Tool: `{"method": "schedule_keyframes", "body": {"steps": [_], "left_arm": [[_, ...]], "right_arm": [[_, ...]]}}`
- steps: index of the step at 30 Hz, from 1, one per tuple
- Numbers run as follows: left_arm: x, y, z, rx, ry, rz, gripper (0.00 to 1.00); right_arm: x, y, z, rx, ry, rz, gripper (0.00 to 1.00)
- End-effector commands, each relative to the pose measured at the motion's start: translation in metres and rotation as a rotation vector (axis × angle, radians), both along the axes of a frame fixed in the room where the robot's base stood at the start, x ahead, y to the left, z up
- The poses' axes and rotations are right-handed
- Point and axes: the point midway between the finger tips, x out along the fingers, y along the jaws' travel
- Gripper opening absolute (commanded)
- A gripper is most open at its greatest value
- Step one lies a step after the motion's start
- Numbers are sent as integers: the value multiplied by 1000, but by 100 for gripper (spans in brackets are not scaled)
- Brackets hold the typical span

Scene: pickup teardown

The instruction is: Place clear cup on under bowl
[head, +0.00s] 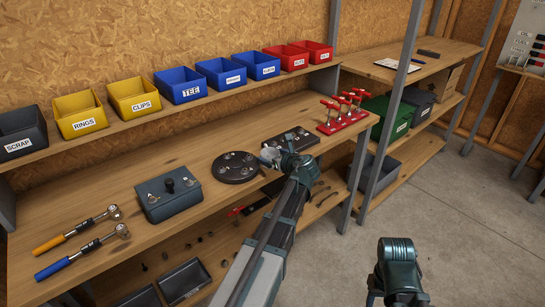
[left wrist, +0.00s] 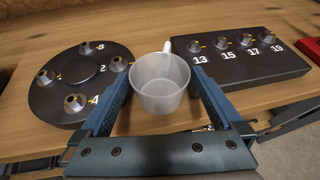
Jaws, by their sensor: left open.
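The clear cup (left wrist: 160,88) is a translucent, empty cup with its mouth up and a short handle at its far side. It sits between the two spread fingers of my left gripper (left wrist: 161,72) in the left wrist view; I cannot tell whether they touch it. In the head view my left gripper (head: 284,162) is over the front of the workbench, and the cup (head: 268,154) shows pale at its tip, partly hidden. No bowl can be made out in either view.
The bench (head: 120,200) holds a round dark plate with knobs (head: 236,167), a dark rectangular plate (head: 290,139), a grey box (head: 168,196), red clamps (head: 342,112) and two ratchets (head: 80,230). Labelled bins (head: 182,86) line the shelf above. A lower shelf holds loose parts.

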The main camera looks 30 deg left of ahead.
Motion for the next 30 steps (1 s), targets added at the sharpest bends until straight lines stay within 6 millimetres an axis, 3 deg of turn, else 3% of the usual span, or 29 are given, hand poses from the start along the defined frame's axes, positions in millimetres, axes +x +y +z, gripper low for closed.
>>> {"method": "schedule_keyframes", "body": {"steps": [5,18,30], "left_arm": [[-9,-12,11,0,0,-1,100],[-52,-77,43,0,0,-2,100],[-61,-93,49,0,0,0,100]], "right_arm": [[0,0,11,0,0,0,50],[0,0,43,0,0,0,50],[0,0,48,0,0,0,50]]}}
